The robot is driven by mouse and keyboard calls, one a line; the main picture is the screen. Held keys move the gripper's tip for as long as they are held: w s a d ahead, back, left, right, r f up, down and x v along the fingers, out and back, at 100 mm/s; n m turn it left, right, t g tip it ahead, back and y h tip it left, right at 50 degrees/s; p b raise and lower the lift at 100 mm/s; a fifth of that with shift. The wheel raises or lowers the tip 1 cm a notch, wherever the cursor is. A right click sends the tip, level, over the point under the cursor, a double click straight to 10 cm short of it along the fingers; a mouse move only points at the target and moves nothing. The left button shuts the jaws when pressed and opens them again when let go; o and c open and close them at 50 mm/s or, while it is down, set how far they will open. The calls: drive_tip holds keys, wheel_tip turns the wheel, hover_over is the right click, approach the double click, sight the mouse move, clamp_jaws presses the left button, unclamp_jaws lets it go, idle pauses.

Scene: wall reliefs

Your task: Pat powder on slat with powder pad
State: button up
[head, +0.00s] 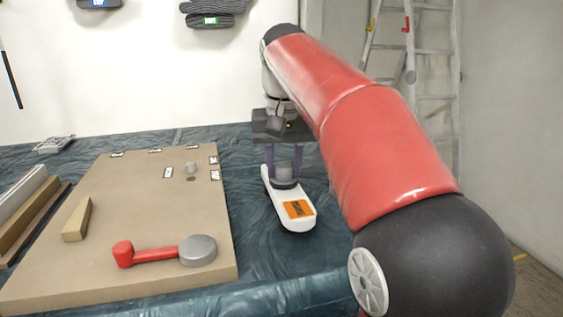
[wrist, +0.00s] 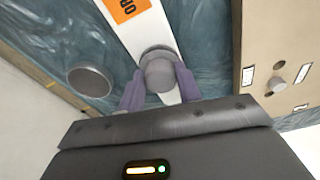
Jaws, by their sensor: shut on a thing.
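The slat (head: 289,222) is long and white with an orange label, lying on the blue-green sheet right of the board. It also shows in the wrist view (wrist: 143,30). My gripper (head: 285,170) points down over the far half of the slat. Its purple fingers are shut on the grey knob of the powder pad (wrist: 159,72). The pad's dark round base (head: 284,184) is over the slat, against it or just above it; I cannot tell which. No powder can be made out on the slat.
A round grey dish (wrist: 90,80) stands on the sheet beside the slat. The brown board (head: 140,220) bears a red-handled tool (head: 150,255), a wooden block (head: 77,220), a small grey knob (head: 191,167) and several labels. A ladder (head: 410,60) leans behind.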

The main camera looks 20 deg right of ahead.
drive_tip(key=shift+s+b, duration=0.45)
drive_tip(key=shift+s, duration=2.3)
drive_tip(key=shift+w, duration=0.1)
drive_tip(key=w+p, duration=0.2)
drive_tip(key=shift+w+r+p, duration=0.2)
drive_tip(key=shift+w+p, duration=0.1)
drive_tip(key=shift+p, duration=0.05)
drive_tip(key=shift+w+p, duration=1.35)
drive_tip(key=shift+w, duration=0.4)
drive_tip(key=shift+w+f, duration=0.2)
drive_tip(key=shift+w, duration=0.15)
drive_tip(key=shift+w+f, duration=0.15)
drive_tip(key=shift+w, duration=3.1)
drive_tip(key=shift+r, duration=0.2)
